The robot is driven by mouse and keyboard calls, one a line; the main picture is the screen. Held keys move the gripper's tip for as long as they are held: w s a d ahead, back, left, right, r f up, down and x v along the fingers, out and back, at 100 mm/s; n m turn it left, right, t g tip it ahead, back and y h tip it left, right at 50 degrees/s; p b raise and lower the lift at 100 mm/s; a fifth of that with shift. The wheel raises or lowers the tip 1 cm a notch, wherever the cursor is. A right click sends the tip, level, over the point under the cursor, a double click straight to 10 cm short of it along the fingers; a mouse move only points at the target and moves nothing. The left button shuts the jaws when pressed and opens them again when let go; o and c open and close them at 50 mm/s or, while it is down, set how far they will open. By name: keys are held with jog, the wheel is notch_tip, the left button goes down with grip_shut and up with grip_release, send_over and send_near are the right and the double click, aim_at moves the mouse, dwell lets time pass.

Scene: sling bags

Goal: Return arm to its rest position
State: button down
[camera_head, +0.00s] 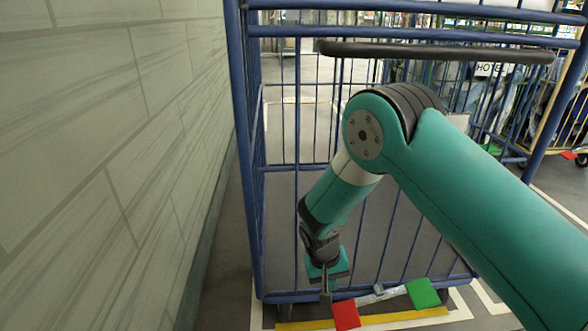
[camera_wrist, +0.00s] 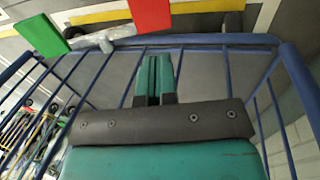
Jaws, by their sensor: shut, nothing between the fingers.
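My teal arm reaches in from the right in the head view and bends down in front of a blue wire cage cart (camera_head: 247,150). My gripper (camera_head: 326,292) hangs low near the cart's bottom front edge, pointing down. In the wrist view my gripper (camera_wrist: 155,65) shows its two teal fingers side by side, closed with nothing between them. The cart's blue bars (camera_wrist: 205,39) cross behind the fingers there. Whether the fingers touch the bars cannot be told.
A red plate (camera_head: 346,314) and a green plate (camera_head: 422,293) sit at the cart's lower edge, by a yellow floor strip (camera_head: 300,324). A tiled wall (camera_head: 110,130) stands close on the left. A dark handle bar (camera_head: 440,51) crosses the cart's top. More carts stand behind at right.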

jog(key=s+r+n+y+p, duration=0.15)
jog(key=s+r, duration=0.25)
jog(key=r, duration=0.9)
jog(key=s+r+n+y+p, duration=0.1)
jog(key=s+r+y, duration=0.25)
jog(key=r, duration=0.85)
jog(key=s+d+r+n+y+p, duration=0.1)
jog(key=s+r+n, duration=0.1)
jog(key=s+r, duration=0.55)
jog(key=s+d+r+n+y, duration=0.1)
jog(key=s+r+n, duration=0.3)
jog(key=s, duration=0.7)
notch_tip(320, 180, up, 39)
jog(key=w+m+p, duration=0.1)
jog(key=p, duration=3.7)
jog(key=shift+a+f, duration=0.2)
jog(key=c, duration=1.8)
grip_release()
jog(key=shift+m, duration=0.25)
